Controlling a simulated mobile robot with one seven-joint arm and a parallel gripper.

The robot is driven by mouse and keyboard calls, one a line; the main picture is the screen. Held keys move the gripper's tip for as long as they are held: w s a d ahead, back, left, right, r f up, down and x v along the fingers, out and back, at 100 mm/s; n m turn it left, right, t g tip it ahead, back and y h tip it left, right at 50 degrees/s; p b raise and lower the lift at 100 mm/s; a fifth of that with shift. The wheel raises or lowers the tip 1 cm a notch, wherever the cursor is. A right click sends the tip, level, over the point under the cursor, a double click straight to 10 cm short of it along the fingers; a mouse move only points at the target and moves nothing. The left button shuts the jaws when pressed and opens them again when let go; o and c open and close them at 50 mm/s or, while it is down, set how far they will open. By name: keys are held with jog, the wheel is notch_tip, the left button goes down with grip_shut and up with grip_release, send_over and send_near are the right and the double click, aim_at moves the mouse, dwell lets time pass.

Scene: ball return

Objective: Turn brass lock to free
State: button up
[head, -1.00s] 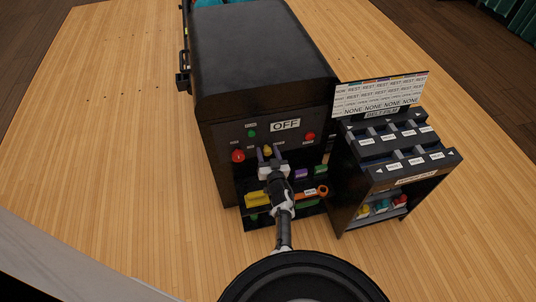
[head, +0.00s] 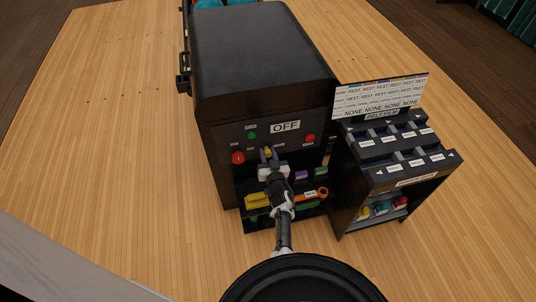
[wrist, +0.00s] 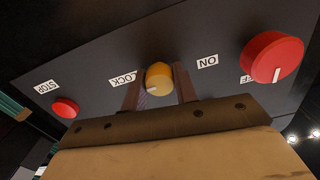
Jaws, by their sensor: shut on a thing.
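The brass lock (head: 268,150) is a small yellow round knob on the dark front panel of the machine (head: 262,60). In the wrist view the brass lock (wrist: 158,78) sits between my two fingers, with a pale mark low on its face, toward the LOCK label (wrist: 124,78). The wrist view is upside down to the labels.
A large red knob (head: 238,157), a green button (head: 251,135) and a red button (head: 310,138) are on the same panel. A sign (head: 285,127) reads OFF. Below is a shelf with coloured items. A labelled rack (head: 400,160) stands at the right.

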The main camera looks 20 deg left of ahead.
jog(key=n+b, duration=0.1)
jog(key=n, duration=0.3)
jog(key=shift+f, duration=0.1)
jog(key=n+b, duration=0.1)
jog(key=n, duration=0.4)
jog(key=n+b, duration=0.1)
jog(key=n, duration=0.3)
jog(key=shift+b, duration=0.4)
jog(key=shift+n+b, duration=0.55)
jog(key=shift+n, duration=1.55)
jog(key=o, duration=1)
jog(key=shift+s, duration=0.15)
